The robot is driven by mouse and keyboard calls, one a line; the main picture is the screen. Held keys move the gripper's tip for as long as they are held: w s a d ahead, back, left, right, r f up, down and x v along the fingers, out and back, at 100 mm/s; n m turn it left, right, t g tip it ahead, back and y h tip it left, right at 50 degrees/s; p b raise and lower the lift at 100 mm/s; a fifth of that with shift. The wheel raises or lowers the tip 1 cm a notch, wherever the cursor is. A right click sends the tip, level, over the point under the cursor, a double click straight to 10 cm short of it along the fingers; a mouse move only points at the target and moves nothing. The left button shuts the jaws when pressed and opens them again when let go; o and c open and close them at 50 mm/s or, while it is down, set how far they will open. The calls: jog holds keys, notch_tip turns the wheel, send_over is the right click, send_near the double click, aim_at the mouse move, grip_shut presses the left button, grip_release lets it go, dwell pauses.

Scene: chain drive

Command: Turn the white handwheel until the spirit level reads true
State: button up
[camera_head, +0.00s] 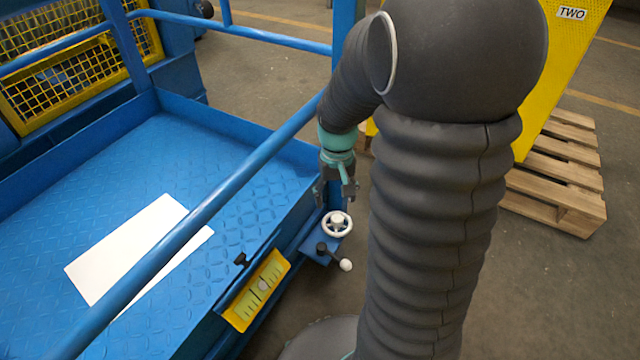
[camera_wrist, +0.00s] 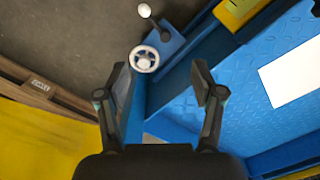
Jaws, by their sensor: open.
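The white handwheel (camera_head: 337,224) sits on a small blue bracket at the platform's corner. In the wrist view the handwheel (camera_wrist: 144,59) lies beyond my fingertips, between them and a little left of the middle of the gap. My gripper (camera_head: 336,192) is open and empty, just above and behind the wheel in the head view; its two fingers (camera_wrist: 160,85) stand wide apart in the wrist view. The spirit level (camera_head: 256,291) is in a yellow holder on the platform's near side. Its vial looks yellow-green with a pale bubble near the middle; the exact reading is too small to tell.
A black lever with a white ball knob (camera_head: 346,265) stands close beside the handwheel. A blue rail (camera_head: 215,205) crosses above the blue platform (camera_head: 110,180), which holds a white sheet (camera_head: 135,250). A wooden pallet (camera_head: 560,190) and yellow cabinet (camera_head: 565,60) stand at right.

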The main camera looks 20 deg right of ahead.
jog(key=w+d+f+g, duration=0.1)
jog(key=w+d+f, duration=0.25)
jog(key=f, duration=0.25)
jog(key=w+d+f, duration=0.2)
jog(key=w+f, duration=0.2)
jog(key=f, duration=0.2)
jog(key=n+t, duration=0.1)
jog(key=n, duration=0.1)
send_near(337, 218)
notch_tip(337, 218, down, 10)
jog(key=shift+s+r, duration=0.1)
jog(key=shift+s, duration=0.05)
jog(key=c, duration=1.1)
jog(key=shift+d+m+b, duration=0.1)
jog(key=shift+m+b, duration=0.7)
jog(key=shift+b, duration=0.1)
jog(key=shift+c, duration=0.2)
jog(key=shift+m+b, duration=0.65)
jog(key=shift+m, duration=0.95)
jog(key=o, duration=1.1)
